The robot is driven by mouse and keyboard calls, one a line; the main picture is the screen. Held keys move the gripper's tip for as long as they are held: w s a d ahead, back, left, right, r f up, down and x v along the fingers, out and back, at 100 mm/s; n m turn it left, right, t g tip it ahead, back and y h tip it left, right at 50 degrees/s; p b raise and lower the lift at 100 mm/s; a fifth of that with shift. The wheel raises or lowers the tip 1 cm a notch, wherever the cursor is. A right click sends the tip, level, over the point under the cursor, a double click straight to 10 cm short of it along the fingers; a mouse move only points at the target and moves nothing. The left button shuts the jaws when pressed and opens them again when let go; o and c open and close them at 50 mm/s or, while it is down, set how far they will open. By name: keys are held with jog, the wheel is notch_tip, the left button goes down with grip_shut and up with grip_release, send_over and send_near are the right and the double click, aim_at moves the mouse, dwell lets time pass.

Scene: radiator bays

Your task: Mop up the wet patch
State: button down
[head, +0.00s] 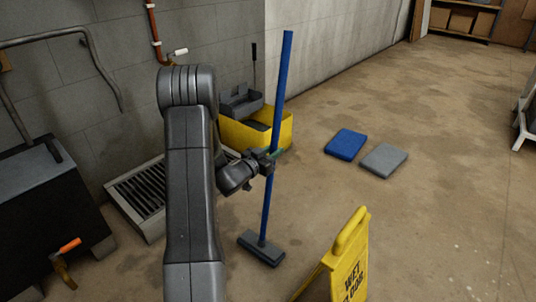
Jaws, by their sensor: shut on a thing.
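A mop with a long blue handle (281,80) stands nearly upright, leaning slightly right at its top. Its flat grey head (261,248) is at floor level; whether it presses on the floor I cannot tell. My gripper (268,161) is shut on the handle around its middle, with the fingers partly hidden by the handle. A yellow bucket (285,133) with a grey wringer (240,101) stands by the wall behind the handle. The concrete floor has darker brown blotches, but I cannot tell a wet patch among them. My arm hides part of the floor.
A yellow wet-floor sign (345,268) stands close in front, right of the mop head. A blue pad (346,143) and a grey pad (384,160) lie on the floor. A grated drain (141,190) and a black box (45,205) are at left. Floor at right is open.

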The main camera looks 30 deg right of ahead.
jog(key=x, duration=0.9)
dwell(0.7)
jog(key=shift+w, duration=0.1)
